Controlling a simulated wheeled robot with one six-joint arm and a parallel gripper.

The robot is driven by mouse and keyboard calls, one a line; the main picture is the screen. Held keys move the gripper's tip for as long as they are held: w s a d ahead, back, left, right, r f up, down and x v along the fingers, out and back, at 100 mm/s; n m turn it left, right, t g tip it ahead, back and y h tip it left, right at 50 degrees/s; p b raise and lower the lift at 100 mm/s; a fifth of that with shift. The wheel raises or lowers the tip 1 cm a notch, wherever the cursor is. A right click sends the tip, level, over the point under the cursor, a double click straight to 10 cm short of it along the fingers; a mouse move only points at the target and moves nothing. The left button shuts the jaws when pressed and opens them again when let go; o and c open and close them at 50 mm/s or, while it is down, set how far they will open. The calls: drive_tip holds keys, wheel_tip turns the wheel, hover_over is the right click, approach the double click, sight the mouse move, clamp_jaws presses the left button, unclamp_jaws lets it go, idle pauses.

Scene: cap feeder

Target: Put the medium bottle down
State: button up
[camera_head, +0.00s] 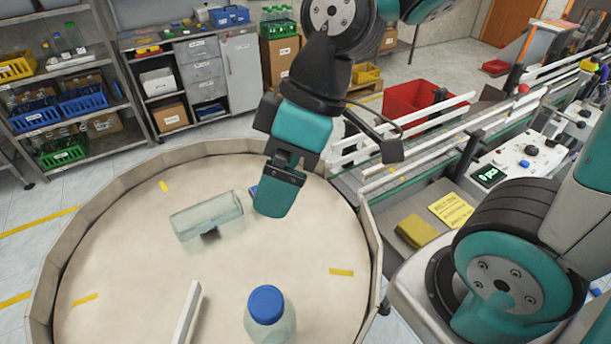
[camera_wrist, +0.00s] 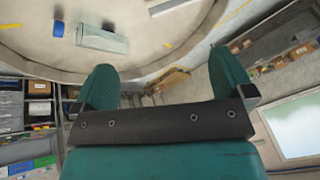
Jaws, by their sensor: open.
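My gripper (camera_head: 272,205) is over the round table, with its fingers pointing down. In the wrist view my gripper (camera_wrist: 165,70) has its two fingers wide apart with nothing between them. A clear bottle (camera_head: 203,216) lies on its side left of the fingers, apart from them. It also shows in the wrist view (camera_wrist: 103,40), beyond the left finger. A blue piece (camera_head: 253,190) shows beside the fingers, partly hidden by them; it looks like a cap. A capped clear bottle (camera_head: 270,322) stands upright at the near edge. Which bottle is the medium one, I cannot tell.
The round table (camera_head: 110,235) has a raised rim and bare room at left. A white bar (camera_head: 187,315) stands near its front. A railed conveyor (camera_head: 430,135) and a control panel (camera_head: 520,150) are at right. A red crate (camera_head: 410,100) stands behind.

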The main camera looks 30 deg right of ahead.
drive_tip(key=s+m, duration=0.1)
drive_tip(key=s+r+m, duration=0.1)
drive_tip(key=s, duration=0.1)
drive_tip(key=s+d+m, duration=0.1)
drive_tip(key=shift+s+r+m+h, duration=0.25)
drive_tip(key=shift+r+m+h, duration=0.05)
drive_tip(key=shift+r+h, duration=0.1)
drive_tip(key=shift+f, duration=0.1)
